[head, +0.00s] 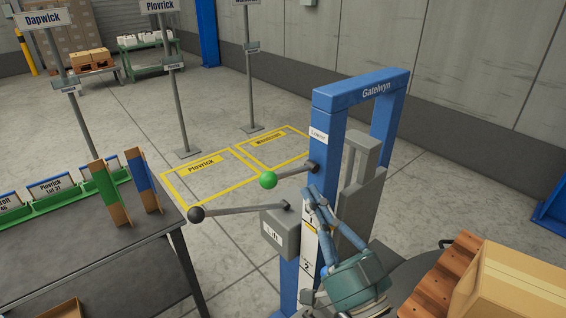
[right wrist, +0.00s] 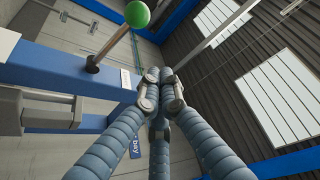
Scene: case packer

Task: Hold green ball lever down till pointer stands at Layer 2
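The green ball (head: 268,180) is on the end of a short lever on the blue Gatelwyn frame (head: 328,150), beside a label "Lower" (head: 319,136). The lever is nearly level. In the right wrist view the green ball (right wrist: 137,14) is up and left of my fingertips. My right gripper (head: 312,195) is in front of the frame, right of and apart from the ball. Its fingers (right wrist: 161,80) come together with nothing seen between them. A white scale (head: 308,250) with numbers is partly hidden behind the gripper; I cannot read the pointer's place. My left gripper is out of view.
A black ball lever (head: 197,214) reaches left from a grey box marked "Lift" (head: 281,235). A dark table (head: 90,250) with green racks is at left. A carton (head: 520,285) on a wooden pallet (head: 440,285) is at right. Yellow floor bays (head: 235,150) lie behind.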

